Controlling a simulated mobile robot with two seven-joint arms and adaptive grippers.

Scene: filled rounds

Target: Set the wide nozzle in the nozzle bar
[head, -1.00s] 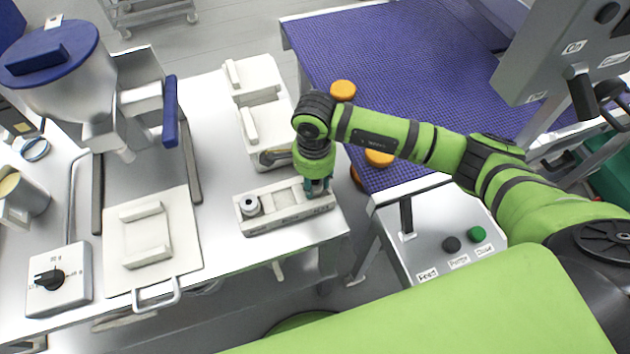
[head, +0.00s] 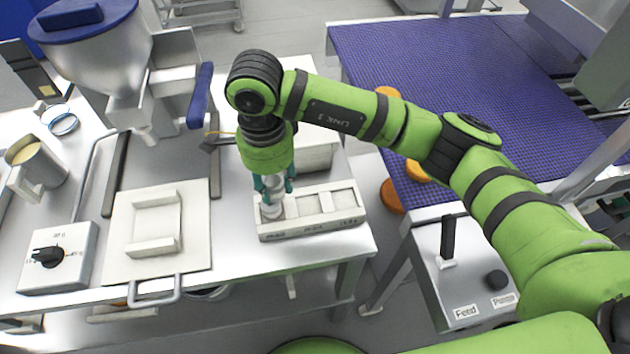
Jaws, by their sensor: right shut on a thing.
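The pale nozzle bar (head: 338,223) lies along the front right of the steel table, with labels on its front face. My right gripper (head: 273,190) points down over the bar's left end and is shut on a pale nozzle (head: 271,211), partly hidden by the fingers. The nozzle is upright at the left compartment; I cannot tell if it is fully seated, or from its shape if it is the wide one. The middle and right compartments of the bar look empty. My left gripper is not in view.
A hopper with a blue lid (head: 75,15) stands at the back left. A pale board (head: 190,233) with a handle, a dial box (head: 58,258) and a jug (head: 38,163) are left of the bar. A blue belt (head: 440,90) with orange rounds (head: 393,196) is at right.

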